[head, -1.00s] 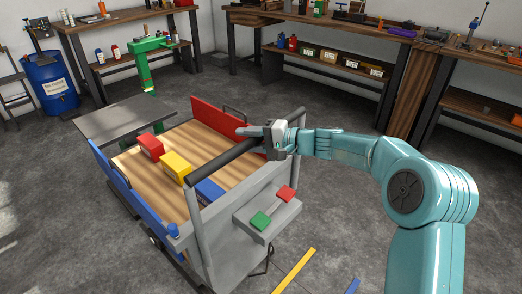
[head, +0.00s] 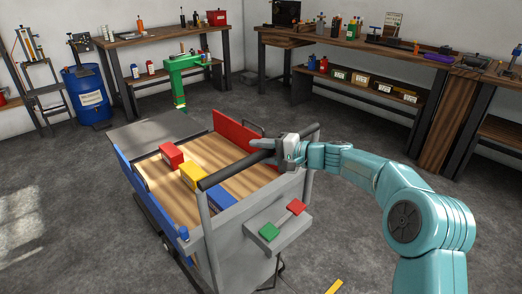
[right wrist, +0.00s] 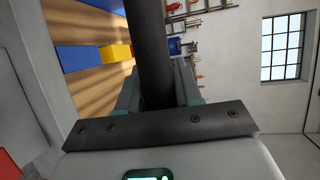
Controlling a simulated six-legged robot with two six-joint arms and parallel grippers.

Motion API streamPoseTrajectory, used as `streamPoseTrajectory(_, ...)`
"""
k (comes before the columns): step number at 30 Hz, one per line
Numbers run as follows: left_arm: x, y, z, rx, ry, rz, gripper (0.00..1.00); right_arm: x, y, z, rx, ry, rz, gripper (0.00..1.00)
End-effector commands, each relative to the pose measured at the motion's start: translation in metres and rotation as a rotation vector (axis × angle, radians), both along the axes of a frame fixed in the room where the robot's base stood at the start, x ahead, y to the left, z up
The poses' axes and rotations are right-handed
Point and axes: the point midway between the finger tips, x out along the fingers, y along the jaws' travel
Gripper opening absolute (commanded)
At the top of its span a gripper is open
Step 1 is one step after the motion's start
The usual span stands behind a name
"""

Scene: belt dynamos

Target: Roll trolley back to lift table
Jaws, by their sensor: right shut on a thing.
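The trolley (head: 250,240) stands mid-view in the head view, with a grey end frame, a wooden deck, a red side panel and a blue one. A red block (head: 171,153), a yellow block (head: 191,175) and a blue block (head: 222,201) sit on its deck. The lift table's flat dark grey top (head: 140,131) is just beyond the trolley's far end; any gap between them is hidden. My right gripper (head: 276,147) is shut on the trolley's black push bar (head: 228,174). The right wrist view shows the bar (right wrist: 150,50) between its fingers. My left gripper is out of view.
A green hoist-like stand (head: 184,72) is behind the lift table. A blue drum (head: 88,98) stands at the far left. Workbenches (head: 360,48) line the walls. Red and green pads sit on the trolley's grey end shelf (head: 285,230). Open floor lies left and right.

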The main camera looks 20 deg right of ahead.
Motion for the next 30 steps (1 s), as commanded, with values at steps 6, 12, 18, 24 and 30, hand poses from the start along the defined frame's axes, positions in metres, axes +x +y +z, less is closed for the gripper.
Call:
streamPoseTrajectory(6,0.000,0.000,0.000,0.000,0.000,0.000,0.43,0.002,0.000,0.005,0.003,-0.009,-0.007,0.41)
streamPoseTrajectory(12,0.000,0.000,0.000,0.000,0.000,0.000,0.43,0.003,0.001,0.004,0.002,-0.007,-0.005,0.55)
streamPoseTrajectory(18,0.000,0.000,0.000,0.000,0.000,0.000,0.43,0.001,-0.002,0.004,0.002,-0.006,-0.005,0.55)
streamPoseTrajectory(24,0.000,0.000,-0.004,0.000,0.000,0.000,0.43,-0.023,-0.029,0.010,0.001,-0.006,-0.010,0.55)
streamPoseTrajectory(30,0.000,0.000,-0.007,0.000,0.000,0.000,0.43,-0.062,-0.066,0.020,0.000,-0.007,-0.010,0.55)
